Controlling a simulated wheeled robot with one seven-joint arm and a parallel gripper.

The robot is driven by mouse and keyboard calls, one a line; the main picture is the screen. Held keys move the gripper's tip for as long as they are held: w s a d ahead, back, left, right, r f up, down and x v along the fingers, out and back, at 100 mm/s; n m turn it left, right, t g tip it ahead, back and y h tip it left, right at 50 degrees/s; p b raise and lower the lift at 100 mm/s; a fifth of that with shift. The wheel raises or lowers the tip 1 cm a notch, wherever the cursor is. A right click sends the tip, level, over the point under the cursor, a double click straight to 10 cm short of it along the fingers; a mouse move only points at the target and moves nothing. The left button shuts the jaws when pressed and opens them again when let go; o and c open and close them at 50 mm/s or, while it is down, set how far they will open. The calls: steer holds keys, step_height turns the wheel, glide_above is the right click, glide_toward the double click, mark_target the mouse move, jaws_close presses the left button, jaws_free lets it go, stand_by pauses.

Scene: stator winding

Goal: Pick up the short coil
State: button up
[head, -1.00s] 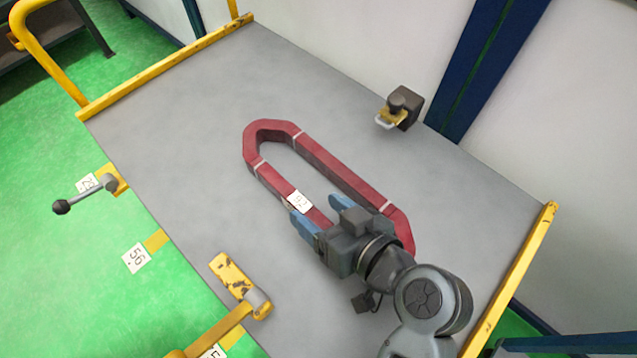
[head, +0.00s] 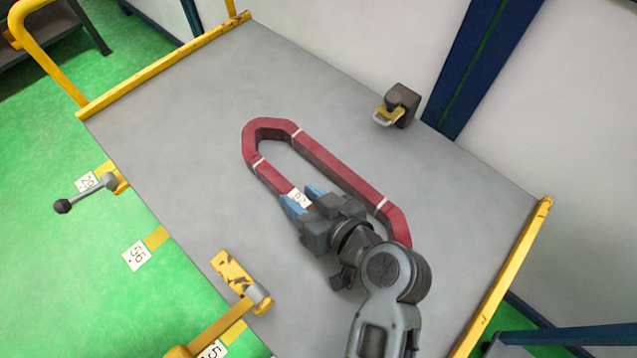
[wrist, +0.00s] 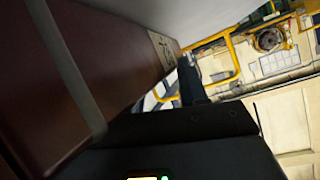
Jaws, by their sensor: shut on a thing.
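The short coil (head: 340,167) is a long red loop with rounded ends and thin white bands, lying on the grey table top (head: 190,130). It carries a white number label (head: 298,197) on its near-left side. My gripper (head: 306,197), with blue fingers, is shut on that near side of the coil at the label. My gripper hides part of the coil's lower right end. In the wrist view the coil (wrist: 80,80) fills the left side as a dark red bar with a pale band, close to the camera.
A yellow bar with a handle (head: 238,275) stands at the table's near edge. A grey crank handle (head: 85,192) is at the left edge. A dark latch with a yellow part (head: 398,105) sits at the back edge. Yellow rails (head: 165,68) bound the ends. The upper left table is clear.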

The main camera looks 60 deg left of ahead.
jaws_close()
steer(key=shift+r, duration=0.15)
stand_by(0.4)
